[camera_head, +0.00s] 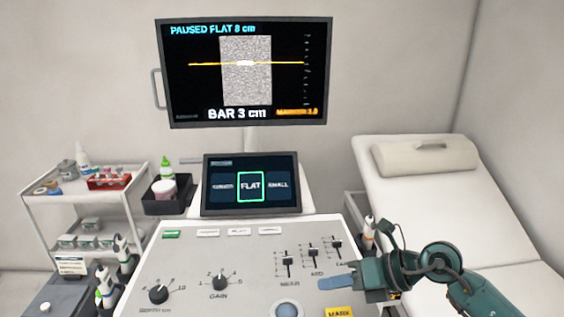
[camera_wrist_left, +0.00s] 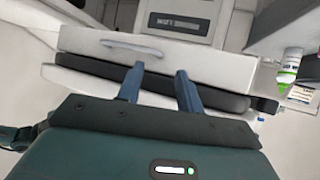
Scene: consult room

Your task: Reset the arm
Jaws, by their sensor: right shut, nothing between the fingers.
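My right arm comes in from the lower right in the head view. Its right gripper (camera_head: 324,283) is shut and empty, with its blue fingers pointing left over the right part of the grey control panel (camera_head: 190,262), near the sliders. My left gripper (camera_wrist_left: 160,77) shows only in the left wrist view. Its two blue fingers stand apart with nothing between them, in front of a white unit with a grey handle (camera_wrist_left: 132,49). The left arm is not in the head view.
A large monitor (camera_head: 245,112) reads "PAUSED FLAT 8 cm" and "BAR 3 cm". The touch screen (camera_head: 251,164) below it has "FLAT" outlined. A stocked trolley (camera_head: 135,207) stands left, and a padded couch (camera_head: 480,210) lies right. Probes stand on both sides of the panel.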

